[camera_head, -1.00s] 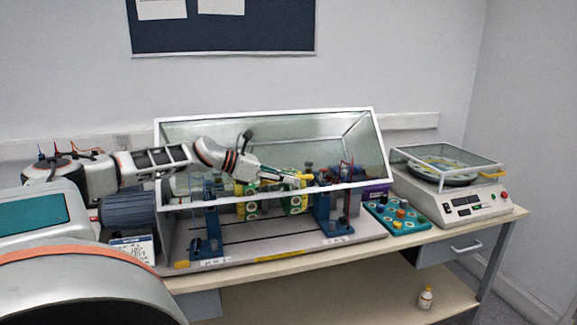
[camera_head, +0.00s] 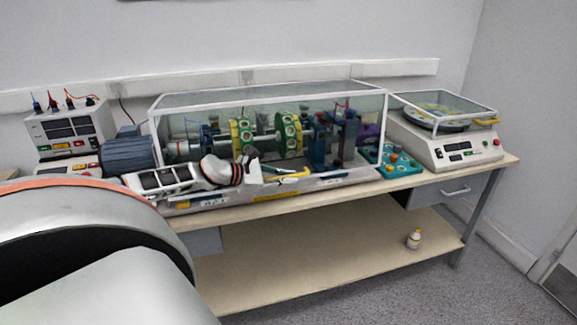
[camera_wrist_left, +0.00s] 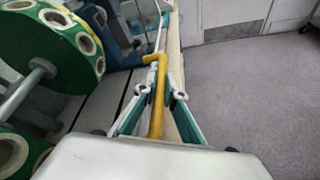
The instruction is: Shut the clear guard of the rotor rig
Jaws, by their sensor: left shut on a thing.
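The clear guard (camera_head: 262,97) with its white frame is lowered over the rotor rig, its front pane standing upright before the green and yellow discs (camera_head: 288,136). Its lower front edge is at or very near the base plate; I cannot tell if a small gap is left. My left gripper (camera_head: 284,174) is at the front of the guard, shut on its yellow handle (camera_head: 297,175). In the left wrist view the handle (camera_wrist_left: 157,92) runs between the fingers (camera_wrist_left: 156,112). My right gripper is not in view.
A blue motor (camera_head: 127,155) is at the rig's left end. A teal tray of parts (camera_head: 398,167) and a white balancing machine (camera_head: 450,148) with a clear cover stand on the right. A small bottle (camera_head: 414,238) is on the lower shelf (camera_head: 330,262).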

